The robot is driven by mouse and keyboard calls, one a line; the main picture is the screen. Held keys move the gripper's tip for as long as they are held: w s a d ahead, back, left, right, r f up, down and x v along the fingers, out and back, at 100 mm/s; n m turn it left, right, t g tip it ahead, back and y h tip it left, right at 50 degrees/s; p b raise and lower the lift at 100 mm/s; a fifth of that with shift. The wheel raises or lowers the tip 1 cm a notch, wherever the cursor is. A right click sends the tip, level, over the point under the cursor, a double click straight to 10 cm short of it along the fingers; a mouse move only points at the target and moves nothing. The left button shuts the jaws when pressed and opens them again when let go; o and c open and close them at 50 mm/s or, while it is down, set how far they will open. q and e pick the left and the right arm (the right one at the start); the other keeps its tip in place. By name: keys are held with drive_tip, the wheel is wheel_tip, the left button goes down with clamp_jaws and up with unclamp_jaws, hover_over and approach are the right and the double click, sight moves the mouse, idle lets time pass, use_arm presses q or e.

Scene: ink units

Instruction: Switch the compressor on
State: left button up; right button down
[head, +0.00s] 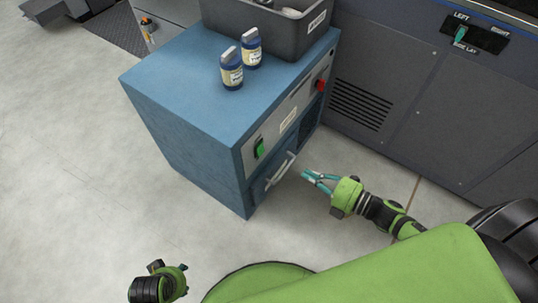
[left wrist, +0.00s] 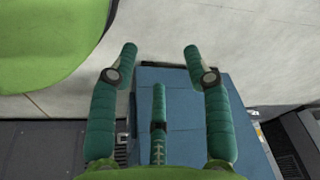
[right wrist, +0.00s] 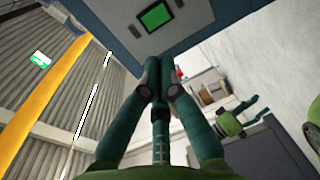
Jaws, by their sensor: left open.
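A blue cabinet (head: 185,100), which looks like the compressor, stands on the floor. Its front panel has a green switch (head: 260,148) at the left and a red button (head: 320,86) at the right. A handle (head: 281,169) sits lower on the front. A green square (right wrist: 156,16) shows in the right wrist view, above my fingertips. My right gripper (head: 312,177) is shut and empty, in front of the cabinet, just right of the handle. My left gripper (head: 180,268) is open and empty at the bottom left, apart from the cabinet. Whether the switch is on cannot be told.
Two labelled bottles (head: 231,72) (head: 251,50) and a grey bin (head: 275,30) stand on the cabinet. A dark grey machine (head: 420,110) with a vent and a teal lever (head: 460,35) stands to the right. The floor (head: 70,170) left of the cabinet is clear.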

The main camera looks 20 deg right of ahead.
sight(261, 152)
drive_tip(key=b+x, duration=0.2)
drive_tip(key=x, duration=1.1)
use_arm(q)
drive_tip(key=r, duration=0.3)
drive_tip(key=w+r, duration=0.1)
drive_tip(key=r, duration=0.1)
use_arm(e)
drive_tip(key=shift+w+a, duration=0.2)
drive_tip(key=shift+w, duration=0.1)
use_arm(q)
drive_tip(key=shift+f+t, duration=0.1)
drive_tip(key=shift+t, duration=0.2)
use_arm(e)
drive_tip(key=shift+f, duration=0.1)
drive_tip(key=b, duration=0.1)
drive_tip(key=t+b, duration=0.1)
drive_tip(key=b, duration=0.1)
drive_tip(key=shift+w+a+f+y, duration=0.2)
drive_tip(key=shift+w+a+y, duration=0.1)
drive_tip(key=shift+y, duration=0.1)
use_arm(q)
wheel_tip(261, 152, up, 9)
drive_tip(key=w+d+t, duration=0.1)
drive_tip(key=w+t, duration=0.1)
drive_tip(key=shift+w+d+f+t, duration=0.15)
drive_tip(key=shift+w+t, duration=0.15)
drive_tip(key=shift+t, duration=0.1)
drive_tip(key=shift+h, duration=0.3)
